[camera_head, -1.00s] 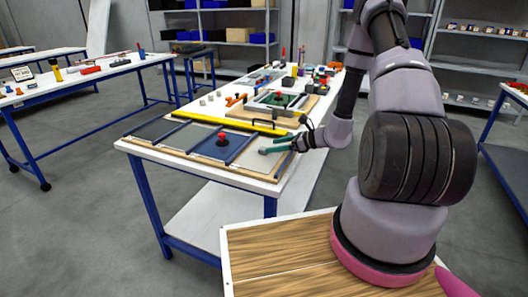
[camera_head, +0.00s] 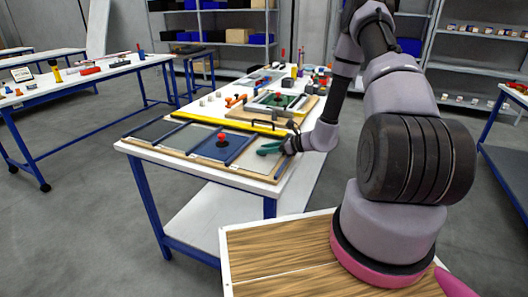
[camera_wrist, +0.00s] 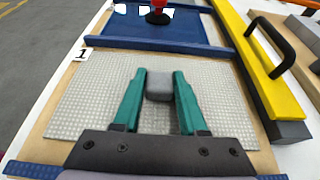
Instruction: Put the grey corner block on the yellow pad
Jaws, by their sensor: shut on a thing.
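The grey corner block (camera_wrist: 159,86) is a small grey piece between the teal fingers of my gripper (camera_wrist: 160,77) in the wrist view. My gripper is shut on it, above or at a grey textured panel (camera_wrist: 85,105); whether the block touches the panel is unclear. In the head view my gripper (camera_head: 265,149) is low over the front right of the near table, and the block cannot be made out. I cannot make out a yellow pad for certain in either view.
A long yellow bar (camera_wrist: 253,62) with a black handle (camera_wrist: 277,45) lies right of the panel in the wrist view. A blue panel (camera_wrist: 190,28) with a red knob (camera_wrist: 158,4) is beyond. Several parts crowd the far end of the table (camera_head: 150,150).

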